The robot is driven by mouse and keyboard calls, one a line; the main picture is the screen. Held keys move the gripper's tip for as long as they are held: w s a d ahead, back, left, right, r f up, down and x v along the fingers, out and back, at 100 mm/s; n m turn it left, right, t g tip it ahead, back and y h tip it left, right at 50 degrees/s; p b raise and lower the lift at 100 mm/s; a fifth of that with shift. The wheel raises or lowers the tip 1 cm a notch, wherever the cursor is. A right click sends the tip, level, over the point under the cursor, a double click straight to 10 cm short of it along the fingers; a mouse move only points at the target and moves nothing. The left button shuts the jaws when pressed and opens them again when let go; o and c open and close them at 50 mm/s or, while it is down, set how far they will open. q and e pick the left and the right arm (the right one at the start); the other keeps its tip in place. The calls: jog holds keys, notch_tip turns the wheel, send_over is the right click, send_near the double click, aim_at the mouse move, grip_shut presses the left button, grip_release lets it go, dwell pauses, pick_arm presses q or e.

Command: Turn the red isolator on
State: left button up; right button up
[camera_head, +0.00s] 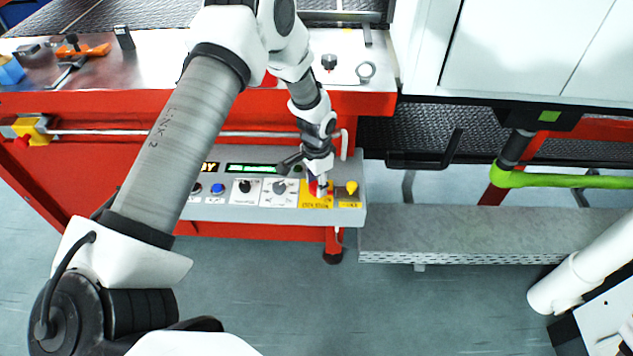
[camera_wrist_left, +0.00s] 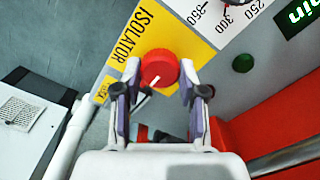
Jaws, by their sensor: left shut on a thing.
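The red isolator (camera_wrist_left: 159,68) is a round red knob with a white pointer line, on a yellow plate (camera_wrist_left: 187,42) lettered ISOLATOR in the left wrist view. My left gripper (camera_wrist_left: 160,78) has one finger on each side of the knob and is shut on it. The pointer line slants across the knob's near part. In the head view the red isolator (camera_head: 313,188) is partly hidden by my left gripper (camera_head: 319,184), which comes down on it from above. My right gripper is in neither view.
The grey control panel (camera_head: 220,212) also carries a blue button (camera_head: 217,188), black knobs and a yellow knob (camera_head: 352,187) right of the isolator. A green display (camera_head: 251,168) is lit. A metal rail (camera_head: 230,133) runs behind the panel. A grey step (camera_head: 460,235) lies to the right.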

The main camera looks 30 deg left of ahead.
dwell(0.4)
pick_arm(q)
jog(key=o, duration=1.1)
jog(key=shift+o, duration=0.2)
notch_tip(320, 180, up, 12)
